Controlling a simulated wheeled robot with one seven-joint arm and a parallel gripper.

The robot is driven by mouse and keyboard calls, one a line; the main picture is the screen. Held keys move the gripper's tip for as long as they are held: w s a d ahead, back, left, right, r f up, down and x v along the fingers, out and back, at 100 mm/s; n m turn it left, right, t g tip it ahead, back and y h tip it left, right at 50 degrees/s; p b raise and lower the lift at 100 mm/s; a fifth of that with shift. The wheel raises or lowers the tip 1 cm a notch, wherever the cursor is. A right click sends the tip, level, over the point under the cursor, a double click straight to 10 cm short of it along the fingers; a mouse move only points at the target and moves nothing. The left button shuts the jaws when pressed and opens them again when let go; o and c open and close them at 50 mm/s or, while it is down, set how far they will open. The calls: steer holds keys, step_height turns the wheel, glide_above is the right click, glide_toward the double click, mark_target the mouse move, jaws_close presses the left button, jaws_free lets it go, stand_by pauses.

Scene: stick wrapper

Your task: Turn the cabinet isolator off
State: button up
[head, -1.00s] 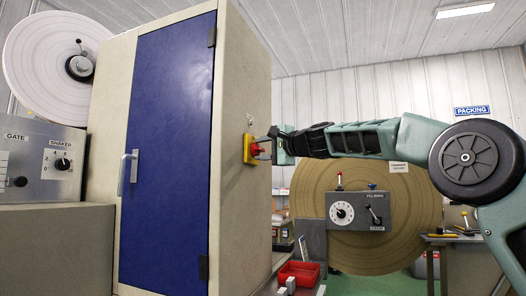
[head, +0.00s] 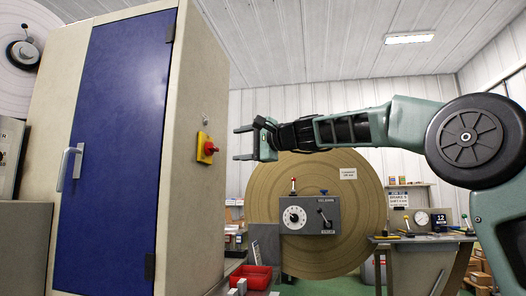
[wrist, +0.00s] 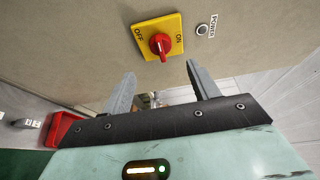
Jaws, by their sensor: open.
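The cabinet isolator is a red rotary knob (head: 210,148) on a yellow plate (head: 202,141) on the cabinet's right side wall. In the wrist view the knob (wrist: 160,44) sits between the OFF and ON labels of the plate (wrist: 147,29). Its grip looks roughly upright there, between the labels; I cannot tell its exact setting. My gripper (head: 237,144) is open and empty, to the right of the knob with a clear gap. In the wrist view my gripper's fingers (wrist: 160,72) are spread below the knob, not touching it.
The cabinet (head: 190,215) has a blue door (head: 115,140) with a grey handle (head: 68,165). A POWER lamp (wrist: 202,30) is beside the plate. A red bin (head: 250,277), a large tan roll (head: 265,215) and a grey control box (head: 312,215) stand beyond. Air around my gripper is free.

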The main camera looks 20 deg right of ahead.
steer(key=b+v, duration=0.1)
steer(key=v, duration=0.6)
steer(key=shift+s+b, duration=0.25)
steer(key=shift+b, duration=0.1)
steer(key=shift+d, duration=0.1)
